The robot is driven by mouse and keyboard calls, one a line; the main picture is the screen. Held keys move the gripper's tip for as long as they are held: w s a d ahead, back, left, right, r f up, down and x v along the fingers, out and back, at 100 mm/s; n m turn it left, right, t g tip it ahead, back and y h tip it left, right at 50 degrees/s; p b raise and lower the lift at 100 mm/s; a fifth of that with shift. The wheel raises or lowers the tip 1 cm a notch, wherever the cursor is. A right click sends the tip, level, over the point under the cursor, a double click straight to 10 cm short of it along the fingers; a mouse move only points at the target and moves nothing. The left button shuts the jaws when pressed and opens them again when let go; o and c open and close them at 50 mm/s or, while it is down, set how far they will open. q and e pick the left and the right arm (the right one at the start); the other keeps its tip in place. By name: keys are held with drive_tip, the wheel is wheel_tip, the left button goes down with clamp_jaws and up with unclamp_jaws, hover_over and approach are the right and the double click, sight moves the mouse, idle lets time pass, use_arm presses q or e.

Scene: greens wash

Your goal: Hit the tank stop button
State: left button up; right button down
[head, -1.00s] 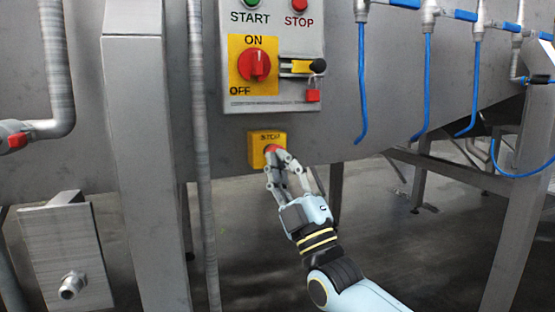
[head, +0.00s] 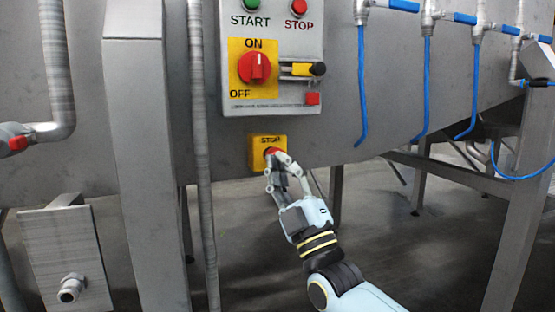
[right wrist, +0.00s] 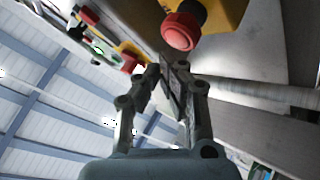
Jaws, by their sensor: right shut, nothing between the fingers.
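The tank stop button is a red mushroom button (head: 272,152) on a yellow box (head: 256,146) marked STOP, low on the steel tank wall under the control panel. My right gripper (head: 276,162) is shut and empty, its fingertips just in front of the button and partly covering it. In the right wrist view the red button (right wrist: 182,31) stands out from its yellow box, just past the shut fingertips (right wrist: 166,70). A small gap seems to show there; whether they touch I cannot tell. My left gripper is in neither view.
A vertical pipe (head: 201,170) runs left of the box. Blue hoses (head: 363,90) hang at right.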

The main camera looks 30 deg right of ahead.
drive_tip(key=shift+w, duration=0.15)
drive_tip(key=shift+w+d, duration=0.1)
drive_tip(key=shift+w, duration=0.15)
drive_tip(key=shift+w+d, duration=0.1)
drive_tip(key=shift+w, duration=0.35)
idle(1.0)
drive_tip(key=shift+s+a+p, duration=0.2)
drive_tip(key=shift+s+p, duration=0.15)
drive_tip(key=shift+s, duration=0.5)
drive_tip(key=s+p, duration=0.1)
drive_tip(key=s, duration=0.1)
drive_tip(key=s+a+p, duration=0.1)
drive_tip(key=s, duration=0.2)
